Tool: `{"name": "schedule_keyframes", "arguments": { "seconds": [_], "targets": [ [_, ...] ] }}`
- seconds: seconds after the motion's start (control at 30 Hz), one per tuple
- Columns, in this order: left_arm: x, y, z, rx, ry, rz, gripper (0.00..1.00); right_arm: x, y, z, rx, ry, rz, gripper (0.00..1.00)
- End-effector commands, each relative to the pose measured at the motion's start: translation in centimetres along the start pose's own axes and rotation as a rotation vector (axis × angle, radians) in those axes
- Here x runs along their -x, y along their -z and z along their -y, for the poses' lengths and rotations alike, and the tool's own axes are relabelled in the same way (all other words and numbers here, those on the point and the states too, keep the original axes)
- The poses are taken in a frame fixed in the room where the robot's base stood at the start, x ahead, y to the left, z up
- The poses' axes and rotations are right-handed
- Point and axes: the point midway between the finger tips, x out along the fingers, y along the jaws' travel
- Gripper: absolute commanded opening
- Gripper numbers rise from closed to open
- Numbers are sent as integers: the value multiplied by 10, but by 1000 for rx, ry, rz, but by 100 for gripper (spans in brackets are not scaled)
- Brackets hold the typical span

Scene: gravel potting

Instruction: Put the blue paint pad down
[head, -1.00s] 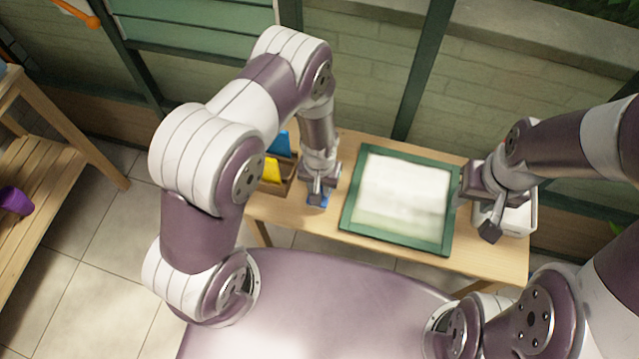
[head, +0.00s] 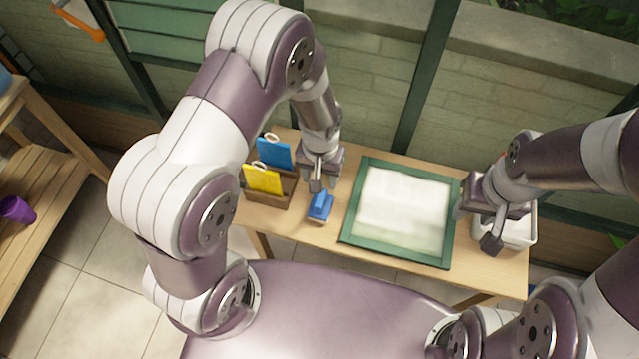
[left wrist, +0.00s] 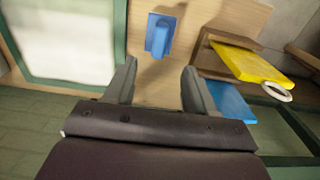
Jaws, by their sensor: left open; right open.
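The blue paint pad (head: 320,207) rests on the wooden table, between the wooden box and the green-framed panel. It also shows in the left wrist view (left wrist: 160,36), beyond the fingertips, with its grip block facing up. My left gripper (head: 318,184) is open and empty, just behind and above the pad in the head view. Its two fingers show spread apart in the left wrist view (left wrist: 157,85), with a gap between them and the pad. My right gripper (head: 480,228) is open at the right side of the panel, beside a white tray.
A wooden box (head: 270,199) holds a yellow card (head: 263,179) and a blue card (head: 274,153) with rings. The green-framed white panel (head: 350,223) lies mid-table. The white tray (head: 519,233) stands at the right. A purple cup (head: 17,210) is on the left shelf.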

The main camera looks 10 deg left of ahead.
Motion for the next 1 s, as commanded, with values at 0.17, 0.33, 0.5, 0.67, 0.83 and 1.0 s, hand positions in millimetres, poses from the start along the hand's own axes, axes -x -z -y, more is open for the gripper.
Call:
{"name": "schedule_keyframes", "arguments": {
  "seconds": [0.17, 0.33, 0.5, 0.67, 0.83, 1.0],
  "targets": [
    [72, -13, 28, 11, -6, -50, 55, 0, 0, 0, 0, 0, 0, 43],
    [134, -63, 61, 15, -2, -107, 55, 0, 0, 0, 0, 0, 0, 43],
    [147, -86, 70, 13, 2, -120, 55, 0, 0, 0, 0, 0, 0, 43],
    [147, -86, 70, 12, 1, -119, 55, 0, 0, 0, 0, 0, 0, 43],
    [182, -86, 69, 12, 1, -119, 55, 35, 4, 0, 0, 0, 0, 43],
    [176, -86, 69, 12, 1, -118, 55, 29, 3, 0, 0, 0, 0, 43]
  ]
}}
